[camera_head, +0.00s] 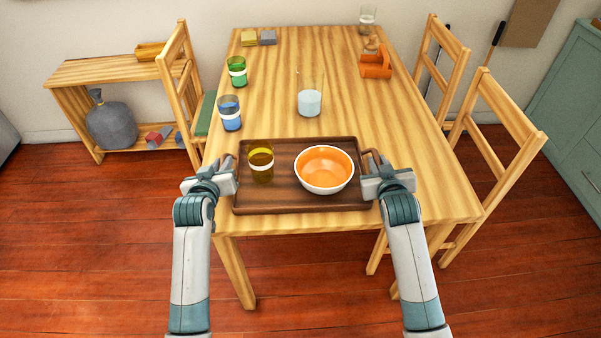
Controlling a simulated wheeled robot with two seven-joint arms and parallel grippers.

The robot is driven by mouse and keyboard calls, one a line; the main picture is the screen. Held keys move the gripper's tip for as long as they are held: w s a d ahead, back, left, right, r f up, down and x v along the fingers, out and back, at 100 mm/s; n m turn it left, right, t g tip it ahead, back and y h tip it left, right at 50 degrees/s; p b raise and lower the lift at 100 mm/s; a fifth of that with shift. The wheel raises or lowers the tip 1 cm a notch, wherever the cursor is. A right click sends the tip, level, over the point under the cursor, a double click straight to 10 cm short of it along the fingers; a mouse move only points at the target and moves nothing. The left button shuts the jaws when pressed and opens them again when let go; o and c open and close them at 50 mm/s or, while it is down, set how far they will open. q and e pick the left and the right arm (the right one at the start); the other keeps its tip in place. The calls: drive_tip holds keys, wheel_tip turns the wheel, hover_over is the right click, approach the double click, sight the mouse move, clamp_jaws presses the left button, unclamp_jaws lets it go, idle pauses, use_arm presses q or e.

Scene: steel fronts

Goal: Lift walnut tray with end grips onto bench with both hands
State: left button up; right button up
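The walnut tray (300,201) is dark brown and level at the near end of the wooden table; I cannot tell whether a small gap lies beneath it. It carries an orange bowl with a white outside (325,170) and an olive-yellow glass (261,165). My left gripper (229,168) is at the tray's left end grip, and my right gripper (372,168) is at its right end grip. The fingers are small and partly hidden, so I cannot tell whether they are closed on the grips. A low wooden bench (100,70) with a lower shelf stands at the left wall.
The table (420,175) also holds a green glass (237,72), a blue glass (230,113), a clear tumbler (310,100) and an orange caddy (376,66). Chairs stand at the left (178,75) and right (510,115).

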use_arm(q)
clamp_jaws()
use_arm(e)
clamp_jaws()
use_arm(q)
drive_tip(key=shift+r, duration=0.15)
use_arm(e)
drive_tip(key=shift+w+r, duration=0.1)
drive_tip(key=shift+r, duration=0.05)
use_arm(q)
drive_tip(key=shift+w+r+p, duration=0.1)
drive_tip(key=shift+r+p, duration=0.15)
drive_tip(key=shift+p, duration=0.05)
use_arm(e)
drive_tip(key=shift+r, duration=0.25)
